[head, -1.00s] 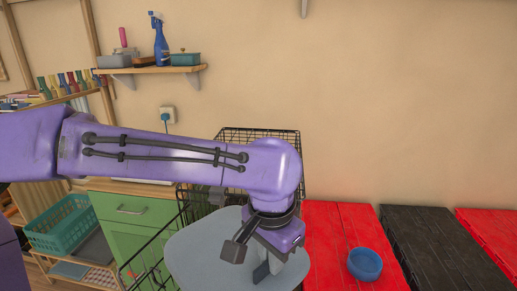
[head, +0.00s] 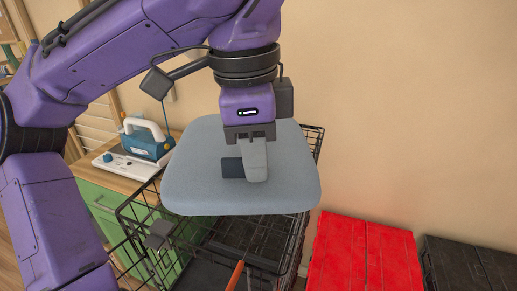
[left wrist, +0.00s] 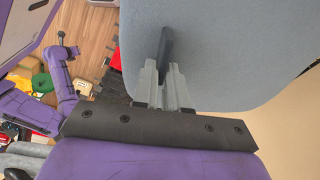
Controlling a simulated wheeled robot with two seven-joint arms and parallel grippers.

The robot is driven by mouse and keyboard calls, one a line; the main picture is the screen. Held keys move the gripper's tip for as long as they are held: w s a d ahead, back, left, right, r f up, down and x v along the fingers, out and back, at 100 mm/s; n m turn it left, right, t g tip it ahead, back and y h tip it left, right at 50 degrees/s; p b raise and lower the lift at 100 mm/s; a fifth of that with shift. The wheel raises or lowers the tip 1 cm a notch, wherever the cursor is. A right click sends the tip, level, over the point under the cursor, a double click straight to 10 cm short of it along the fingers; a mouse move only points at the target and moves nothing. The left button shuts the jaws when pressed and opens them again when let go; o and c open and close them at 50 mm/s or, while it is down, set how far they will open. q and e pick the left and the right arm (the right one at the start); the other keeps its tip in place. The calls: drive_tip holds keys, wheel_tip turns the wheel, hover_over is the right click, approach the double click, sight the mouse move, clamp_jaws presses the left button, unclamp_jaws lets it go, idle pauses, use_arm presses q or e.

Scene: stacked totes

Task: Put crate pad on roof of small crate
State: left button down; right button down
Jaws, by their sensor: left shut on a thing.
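The crate pad (head: 200,185) is a flat grey-blue cushion with rounded corners and a dark tab on top. My left gripper (head: 254,172) is shut on the tab at its middle and holds the pad roughly level. In the left wrist view the pad (left wrist: 225,40) fills the top, with the dark tab between the fingers (left wrist: 167,75). The small crate (head: 140,222) is a black wire cage below and behind the pad. The pad hides much of its top, and I cannot tell whether they touch. A purple arm part (left wrist: 62,95) shows small at left in the wrist view; its gripper is unclear.
Red boxes (head: 365,255) and a black box (head: 470,262) stand right of the cage. A green cabinet (head: 105,212) with a blue-and-white device (head: 145,140) on top is at left.

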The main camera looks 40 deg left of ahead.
use_arm(q)
drive_tip(key=w+a+f, duration=0.1)
drive_tip(key=a, duration=0.1)
drive_tip(key=w+a+f, duration=0.1)
drive_tip(key=a, duration=0.1)
drive_tip(key=w+a+f+b, duration=0.1)
drive_tip(key=a, duration=0.1)
drive_tip(key=shift+w+a+f, duration=0.1)
drive_tip(key=shift+w, duration=0.25)
drive_tip(key=w+a+f, duration=0.1)
drive_tip(key=f, duration=0.2)
drive_tip(key=w+a+f+b, duration=0.1)
drive_tip(key=a+f, duration=0.1)
drive_tip(key=f, duration=0.1)
drive_tip(key=w+a+f, duration=0.1)
drive_tip(key=w+f, duration=0.1)
drive_tip(key=f, duration=0.1)
drive_tip(key=shift+w+a+f+b, duration=0.1)
drive_tip(key=shift+a+b, duration=0.25)
drive_tip(key=shift+a, duration=0.05)
drive_tip(key=shift+w+f, duration=0.1)
drive_tip(key=shift+f, duration=0.1)
drive_tip(key=shift+f, duration=0.15)
drive_tip(key=c, duration=1.2)
unclamp_jaws()
drive_tip(key=shift+o, duration=0.2)
